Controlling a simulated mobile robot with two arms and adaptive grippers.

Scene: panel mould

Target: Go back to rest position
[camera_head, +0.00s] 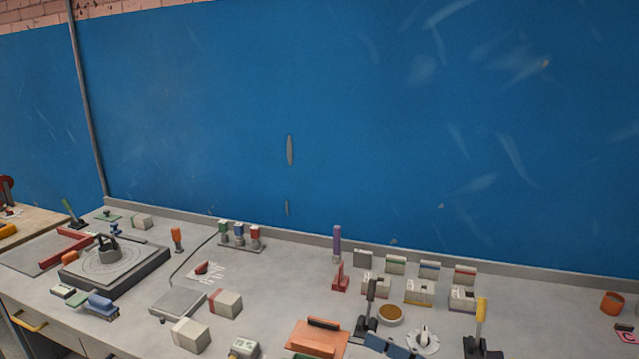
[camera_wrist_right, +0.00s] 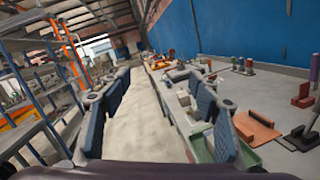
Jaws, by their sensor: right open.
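My right gripper (camera_wrist_right: 160,108) shows in the right wrist view with its two ribbed blue-grey fingers spread wide. Nothing is between the fingers except a view of the pale floor. It points along the aisle, with the workbench to its right. The right finger overlaps the view of the bench's front side. The grey workbench top (camera_head: 275,285) lies below a blue wall panel.
On the bench are a dark turntable-like plate (camera_head: 112,268), a flat grey scale (camera_head: 178,302), an orange board (camera_head: 317,338), small boxes (camera_head: 225,303), a black-handled clamp (camera_head: 369,310) and an orange cup (camera_head: 611,303). Blue and orange shelving (camera_wrist_right: 45,75) stands left in the wrist view.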

